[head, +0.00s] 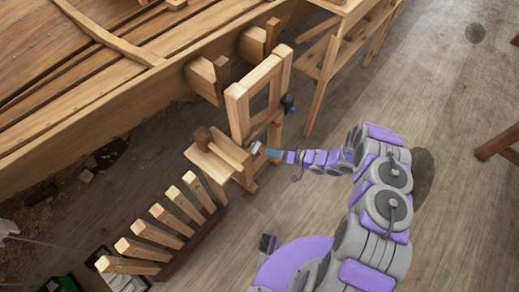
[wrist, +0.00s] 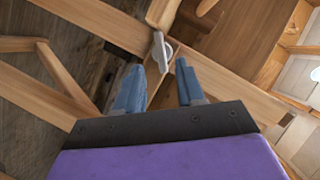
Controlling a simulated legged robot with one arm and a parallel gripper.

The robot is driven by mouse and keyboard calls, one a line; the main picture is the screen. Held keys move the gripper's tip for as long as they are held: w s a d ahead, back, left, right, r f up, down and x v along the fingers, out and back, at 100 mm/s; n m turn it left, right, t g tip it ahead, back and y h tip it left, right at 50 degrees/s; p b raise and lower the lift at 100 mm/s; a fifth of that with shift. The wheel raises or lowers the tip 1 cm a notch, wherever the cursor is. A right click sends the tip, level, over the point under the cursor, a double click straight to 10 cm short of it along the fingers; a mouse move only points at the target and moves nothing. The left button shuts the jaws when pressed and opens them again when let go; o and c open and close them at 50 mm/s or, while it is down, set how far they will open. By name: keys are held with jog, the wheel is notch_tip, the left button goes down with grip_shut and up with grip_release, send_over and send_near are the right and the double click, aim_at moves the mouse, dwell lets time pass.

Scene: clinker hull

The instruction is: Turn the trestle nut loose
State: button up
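The wooden trestle (head: 238,112) stands beside the hull, with upright posts and crosspieces. In the wrist view, a silvery nut with a wing-like lever (wrist: 161,50) sits on a wooden post (wrist: 160,14) where a beam crosses it. My gripper (wrist: 158,74) has two blue fingers spread apart, with nothing between them. The nut lies just beyond the fingertips, roughly centred in the gap; I see no contact. In the head view, my gripper (head: 266,152) reaches the lower part of the trestle from the right. A small pale piece at its tip is too small to make out.
The planked hull (head: 100,95) fills the upper left. A slatted wooden rack (head: 165,235) stands at lower left. A dark blue item (head: 288,103) and a small red one (head: 277,124) are on the trestle's right post. A wooden bench (head: 335,60) stands behind.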

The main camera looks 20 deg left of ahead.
aim_at(255, 146)
jog(key=b+x, duration=0.1)
jog(key=x, duration=0.5)
jog(key=shift+a, duration=0.1)
jog(key=c, duration=0.7)
jog(key=shift+o, duration=0.2)
jog(key=shift+n+t+h+p, duration=0.7)
jog(key=shift+n+p, duration=0.7)
jog(key=shift+p, duration=0.1)
jog(key=o, duration=0.7)
jog(key=shift+f, duration=0.1)
jog(key=shift+c, duration=0.2)
